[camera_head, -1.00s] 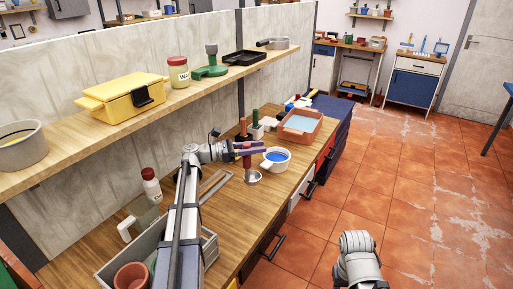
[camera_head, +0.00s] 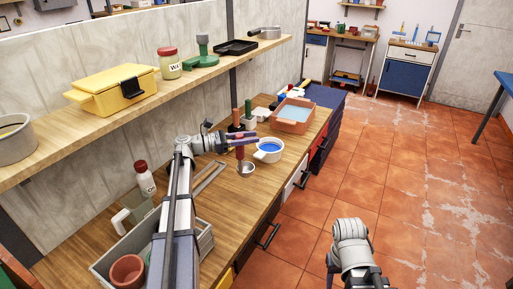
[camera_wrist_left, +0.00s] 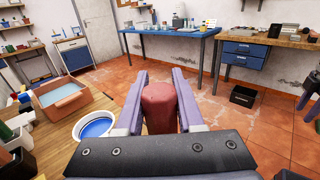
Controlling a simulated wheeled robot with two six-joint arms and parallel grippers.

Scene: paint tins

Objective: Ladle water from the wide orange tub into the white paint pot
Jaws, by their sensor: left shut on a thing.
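My left gripper (camera_head: 243,142) is shut on the red handle of a ladle (camera_head: 246,169); its small metal bowl hangs below, low over the bench. The red handle top (camera_wrist_left: 159,104) fills the jaws in the left wrist view, where the bowl is hidden. The white paint pot (camera_head: 268,155) with blue inside stands just right of the ladle, apart from it, and also shows in the left wrist view (camera_wrist_left: 95,127). The wide orange tub (camera_head: 294,113) holds pale water beyond the pot and shows in the left wrist view (camera_wrist_left: 61,100). My right gripper is out of view; only its arm shows.
Green-handled and dark tools (camera_head: 248,112) stand beside the tub. A grey crate (camera_head: 208,238) with a terracotta pot (camera_head: 127,270) and a white-labelled bottle (camera_head: 145,180) are nearer. A shelf (camera_head: 150,110) runs above the bench's back.

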